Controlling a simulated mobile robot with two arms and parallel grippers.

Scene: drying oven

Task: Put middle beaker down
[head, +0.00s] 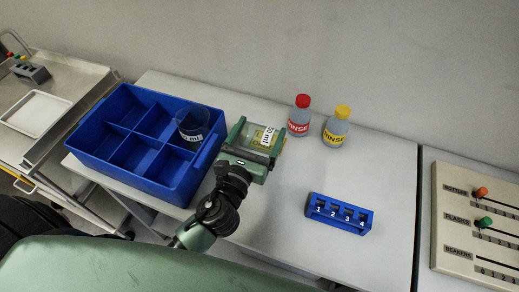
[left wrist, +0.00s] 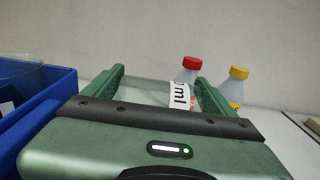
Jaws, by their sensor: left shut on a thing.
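A clear beaker (head: 261,136) with a white and yellow "50 ml" label is held between the fingers of my left gripper (head: 256,142), over the table just right of the blue crate. In the left wrist view the beaker (left wrist: 150,92) shows between the two green fingers, part of its label visible. I cannot tell if its base touches the table. Another clear beaker (head: 193,124) stands in a right-hand back compartment of the blue divided crate (head: 208,152). My right gripper is not in view.
A red-capped rinse bottle (head: 299,116) and a yellow-capped one (head: 337,127) stand behind and right of the gripper. A blue numbered rack (head: 339,214) sits at the front right. The white table (head: 375,180) is clear between them. A panel with knobs (head: 476,225) is far right.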

